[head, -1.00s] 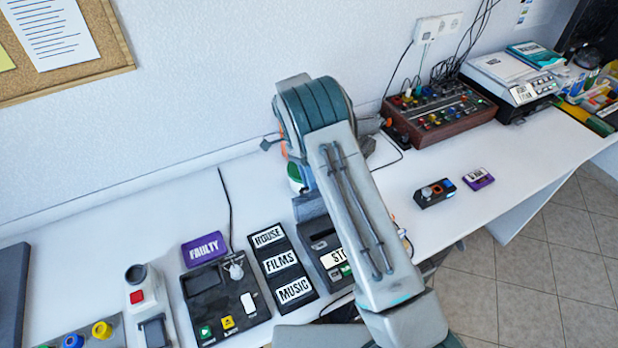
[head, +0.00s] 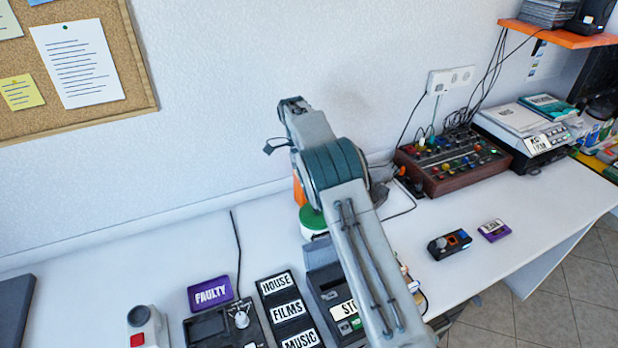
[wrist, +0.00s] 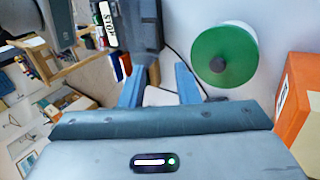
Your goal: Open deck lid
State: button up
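The deck (head: 323,283) is a dark box with a label reading "STO", partly covered by my arm in the head view. In the wrist view the dark deck (wrist: 138,22) is at the top, with a "STOP" label (wrist: 108,24) on its left side. My gripper (wrist: 160,70) shows in the wrist view with two blue fingers spread apart. Its fingertips point toward the deck's near edge. A dark part of the deck shows between the tips, and I cannot tell whether they touch it. I cannot make out the lid's position. In the head view my gripper is not clearly visible.
A green-topped white spool (wrist: 222,55) stands right of the fingers, with an orange box (wrist: 298,105) beyond. Left of the deck are the HOUSE, FILMS, MUSIC rack (head: 287,309) and a purple FAULTY tray (head: 210,292). A mixer (head: 450,160) stands at the right.

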jog(key=shift+v, duration=1.55)
